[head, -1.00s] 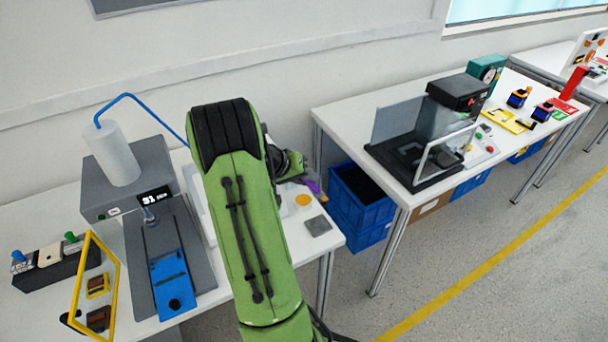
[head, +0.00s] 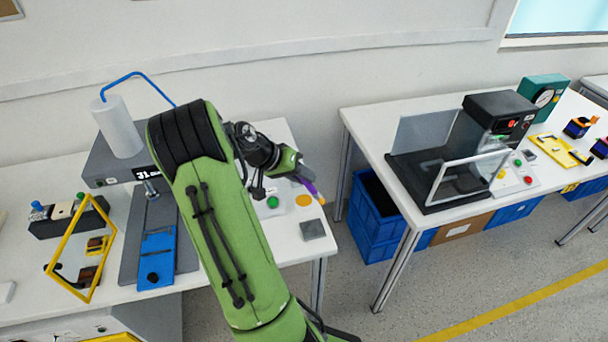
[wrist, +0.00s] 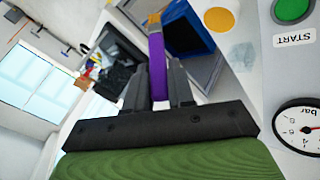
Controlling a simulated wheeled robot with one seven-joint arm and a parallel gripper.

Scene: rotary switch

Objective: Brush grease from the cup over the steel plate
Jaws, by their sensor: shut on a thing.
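My gripper (head: 297,174) is shut on a brush with a purple handle (head: 308,185), above the right end of the near table. The handle also shows between the fingers in the wrist view (wrist: 157,65); its far end looks orange. A round orange-yellow disc (head: 303,200), possibly the grease in its cup, lies just below the brush in the head view and also shows in the wrist view (wrist: 219,20). The steel plate (head: 313,229) is a grey square near the table's front right corner, apart from the brush. I cannot tell whether the bristles carry grease.
A green START button (wrist: 292,8) and a bar gauge (wrist: 303,128) are close to my gripper. A grey press (head: 110,160) with a blue fixture (head: 157,258) stands to the left. Blue bins (head: 375,215) sit on the floor past the table edge.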

